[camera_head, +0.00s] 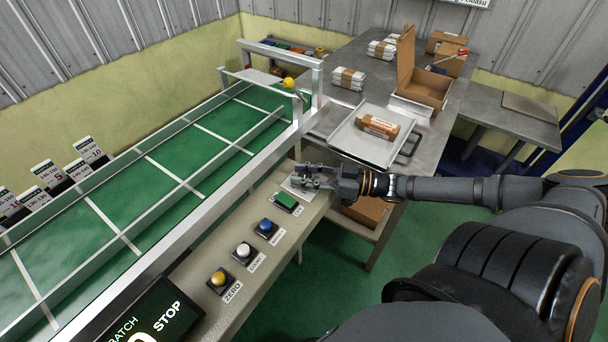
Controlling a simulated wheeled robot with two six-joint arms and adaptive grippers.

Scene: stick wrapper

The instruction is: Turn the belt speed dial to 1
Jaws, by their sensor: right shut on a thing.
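My right gripper (312,176) reaches in from the right over the far end of the control panel (196,298). Its fingers are shut on the belt speed dial, above a pale plate (299,193) beside the green button. The fingers cover the dial, so its pointer and the marks around it cannot be read. My left gripper is not in view.
A green button (287,201), blue button (266,226), white button (243,250) and yellow button (218,279) line the panel, with a display (155,318) at the near end. The green belt (165,205) runs alongside. A tray (348,138) and open box (425,85) are beyond.

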